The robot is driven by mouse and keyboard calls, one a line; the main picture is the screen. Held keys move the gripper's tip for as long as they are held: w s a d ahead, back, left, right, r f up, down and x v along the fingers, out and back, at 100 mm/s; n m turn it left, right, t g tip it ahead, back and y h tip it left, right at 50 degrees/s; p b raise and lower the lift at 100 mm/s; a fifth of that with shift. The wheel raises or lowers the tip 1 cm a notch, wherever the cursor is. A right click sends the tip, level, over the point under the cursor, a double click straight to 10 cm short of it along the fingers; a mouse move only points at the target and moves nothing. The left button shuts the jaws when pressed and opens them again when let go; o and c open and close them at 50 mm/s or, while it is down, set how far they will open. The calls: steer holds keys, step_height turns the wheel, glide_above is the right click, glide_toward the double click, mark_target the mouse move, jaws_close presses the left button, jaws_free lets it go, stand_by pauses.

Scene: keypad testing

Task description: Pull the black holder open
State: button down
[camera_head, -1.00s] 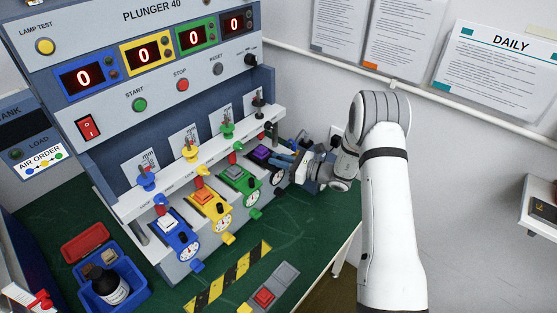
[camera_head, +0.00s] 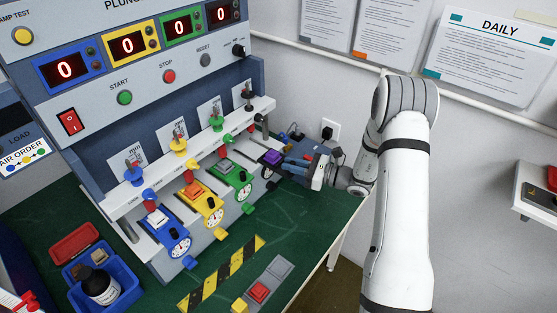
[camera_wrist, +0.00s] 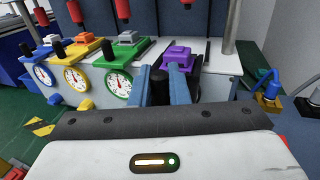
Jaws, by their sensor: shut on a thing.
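The black holder carries a purple block (camera_head: 273,157) at the right end of the row. It stands further out from the machine than its neighbours. My gripper (camera_head: 287,165) reaches it from the right. In the wrist view, my gripper's blue fingers (camera_wrist: 168,86) are shut on a black knob (camera_wrist: 158,84) at the holder's front. The purple block (camera_wrist: 178,54) shows just beyond the fingertips. The rest of the black holder's body is mostly hidden behind the fingers.
Green (camera_head: 232,180), yellow (camera_head: 202,206) and blue (camera_head: 166,238) holders with dials stand to the left. A control box with a red button (camera_head: 260,291) lies on the green bench. A wall outlet (camera_head: 330,129) and plugs are near my gripper.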

steer(key=shift+s+d, duration=0.25)
steer(key=shift+d, duration=0.15)
steer(key=c, duration=1.4)
jaws_free()
steer(key=shift+c, duration=0.2)
steer(key=b+v, duration=0.2)
steer(key=v, duration=0.5)
steer(key=shift+d, duration=0.35)
steer(key=shift+s+a+r, duration=0.1)
steer(key=shift+s+r, duration=0.05)
